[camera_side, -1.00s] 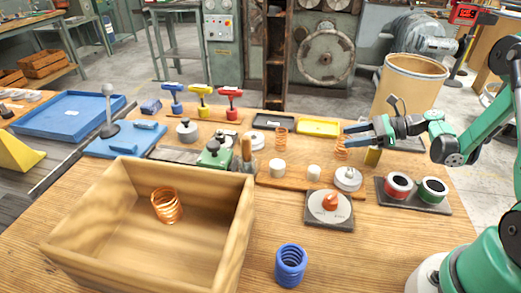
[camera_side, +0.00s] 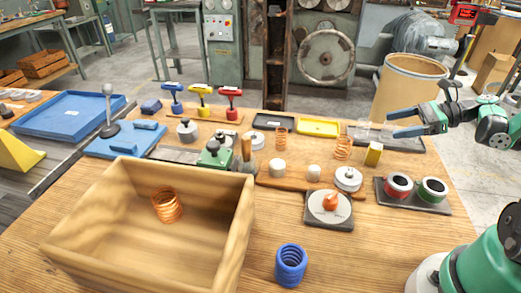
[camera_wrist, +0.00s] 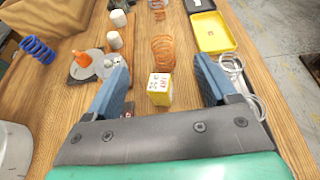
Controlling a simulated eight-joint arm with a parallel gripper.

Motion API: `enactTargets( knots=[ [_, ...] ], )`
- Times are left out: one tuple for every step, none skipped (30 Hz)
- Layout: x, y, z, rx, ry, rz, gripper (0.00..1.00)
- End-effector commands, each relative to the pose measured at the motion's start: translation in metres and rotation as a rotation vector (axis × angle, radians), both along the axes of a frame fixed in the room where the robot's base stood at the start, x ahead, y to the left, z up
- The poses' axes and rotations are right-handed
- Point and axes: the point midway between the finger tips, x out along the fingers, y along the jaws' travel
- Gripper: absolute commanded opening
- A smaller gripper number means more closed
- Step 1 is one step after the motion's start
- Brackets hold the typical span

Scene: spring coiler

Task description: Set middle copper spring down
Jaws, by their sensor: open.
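Three copper springs show in the side view. One stands upright near the yellow tray (camera_side: 343,148), one stands further left (camera_side: 281,138), and one (camera_side: 167,205) is inside the wooden box. The nearer two also show in the wrist view, one ahead of the fingertips (camera_wrist: 163,50) and one at the top edge (camera_wrist: 157,6). My gripper (camera_side: 392,122) is open and empty, up and to the right of the nearest spring. In the wrist view its blue fingers (camera_wrist: 159,72) are wide apart, and the spring stands beyond them, touching neither.
A yellow block (camera_side: 373,153) stands beside the nearest spring and shows between my fingers in the wrist view (camera_wrist: 159,90). The yellow tray (camera_side: 318,127) is behind.

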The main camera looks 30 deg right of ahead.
Motion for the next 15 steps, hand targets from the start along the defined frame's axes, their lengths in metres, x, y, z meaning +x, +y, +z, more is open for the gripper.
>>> enactTargets(
  knots=[
    [-0.005, -0.006, 0.003, 0.000, 0.000, -0.004, 0.79],
    [-0.008, -0.008, 0.004, 0.000, 0.000, -0.002, 0.79],
    [-0.010, -0.011, 0.006, -0.001, -0.001, -0.002, 0.79],
    [-0.012, -0.012, 0.007, -0.001, -0.001, -0.001, 0.79],
    [-0.013, -0.013, 0.008, -0.003, -0.001, 0.001, 0.79],
    [-0.013, -0.012, 0.010, -0.013, -0.001, 0.007, 0.79],
    [-0.011, -0.011, 0.011, -0.027, -0.002, 0.016, 0.79],
    [-0.008, -0.007, 0.013, -0.050, -0.002, 0.028, 0.79],
    [-0.004, -0.001, 0.015, -0.093, -0.005, 0.053, 0.79],
    [0.001, 0.006, 0.018, -0.135, -0.008, 0.077, 0.79],
    [0.006, 0.014, 0.020, -0.188, -0.012, 0.106, 0.79],
    [0.013, 0.027, 0.023, -0.271, -0.021, 0.156, 0.79],
    [0.017, 0.038, 0.025, -0.341, -0.030, 0.199, 0.79],
    [0.021, 0.049, 0.028, -0.417, -0.044, 0.249, 0.79],
    [0.024, 0.064, 0.030, -0.527, -0.066, 0.321, 0.79]
  ],
)
